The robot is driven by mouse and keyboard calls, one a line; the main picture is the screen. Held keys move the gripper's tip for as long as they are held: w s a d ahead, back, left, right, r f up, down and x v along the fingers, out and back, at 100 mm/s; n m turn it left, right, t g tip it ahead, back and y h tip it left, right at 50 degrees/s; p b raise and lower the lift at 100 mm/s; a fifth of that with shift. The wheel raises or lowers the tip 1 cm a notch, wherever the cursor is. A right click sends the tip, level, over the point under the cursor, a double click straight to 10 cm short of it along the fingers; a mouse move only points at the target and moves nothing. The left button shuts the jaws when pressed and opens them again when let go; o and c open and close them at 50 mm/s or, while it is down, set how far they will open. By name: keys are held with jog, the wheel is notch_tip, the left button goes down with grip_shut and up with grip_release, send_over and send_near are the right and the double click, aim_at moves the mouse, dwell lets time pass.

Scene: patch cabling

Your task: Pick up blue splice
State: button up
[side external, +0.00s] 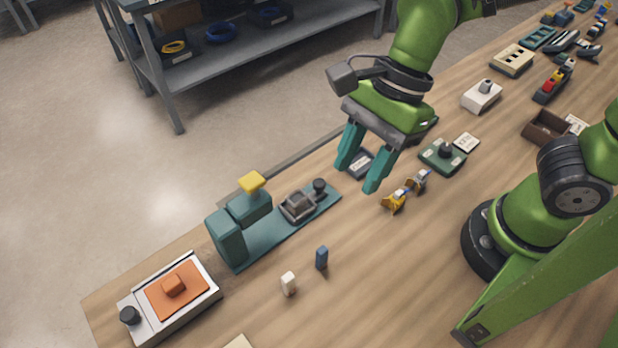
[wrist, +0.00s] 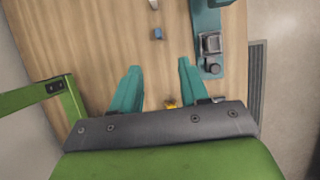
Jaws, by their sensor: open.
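The blue splice (side external: 321,257) is a small block standing upright on the wooden table, in the lower middle of the side view. In the wrist view the blue splice (wrist: 158,34) lies ahead of the fingertips, between their lines. My gripper (side external: 360,178) has two teal fingers, spread apart with nothing between them. It hangs above the table, up and to the right of the splice in the side view. The gripper also shows in the wrist view (wrist: 160,68).
A small white block (side external: 288,284) stands just left of the splice. A teal press-like fixture (side external: 265,235) with a yellow top is behind it. An orange-topped device (side external: 172,298) sits at the left. Yellow and grey connectors (side external: 396,201) lie right of my gripper. Table around the splice's right is clear.

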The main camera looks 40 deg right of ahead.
aim_at(324, 248)
jog(key=x, duration=1.6)
jog(key=shift+s+d+f, duration=0.1)
jog(key=shift+s, duration=0.1)
grip_shut()
